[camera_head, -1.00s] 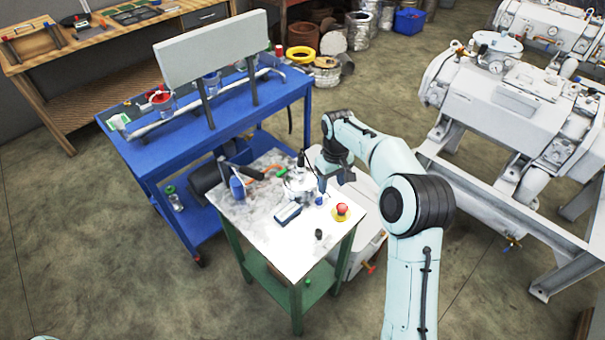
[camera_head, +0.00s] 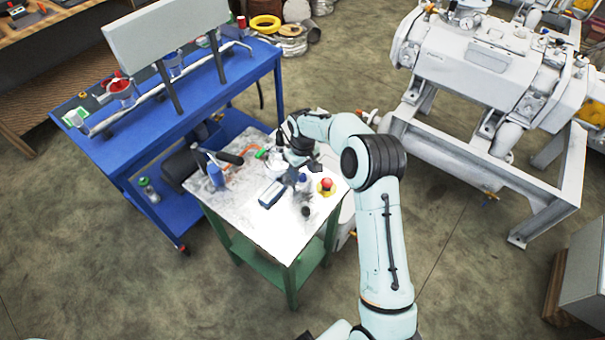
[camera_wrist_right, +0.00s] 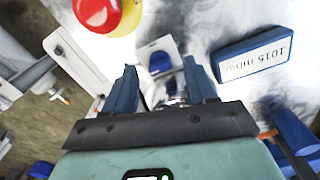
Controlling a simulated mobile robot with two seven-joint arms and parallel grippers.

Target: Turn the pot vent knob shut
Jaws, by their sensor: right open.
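My right gripper (camera_head: 290,178) hangs over the small marble-topped table (camera_head: 265,232), pointing down. In the wrist view its two dark blue fingers (camera_wrist_right: 163,88) stand apart, with shiny metal partly visible between and beyond them. The silvery pot (camera_head: 275,161) is mostly hidden behind my right wrist in the head view. A small blue piece on a white plate (camera_wrist_right: 160,62) shows just beyond the fingers; I cannot tell whether it is the vent knob. The knob is not clearly seen in either view. My left gripper is not in view.
A red stop button (camera_head: 326,184) on a yellow base and a blue-and-white display box (camera_head: 271,194) reading 1015 mbar stand close to the gripper. A black knob (camera_head: 305,211) and a blue bottle (camera_head: 215,173) are also on the table. A blue workbench (camera_head: 170,125) stands behind left.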

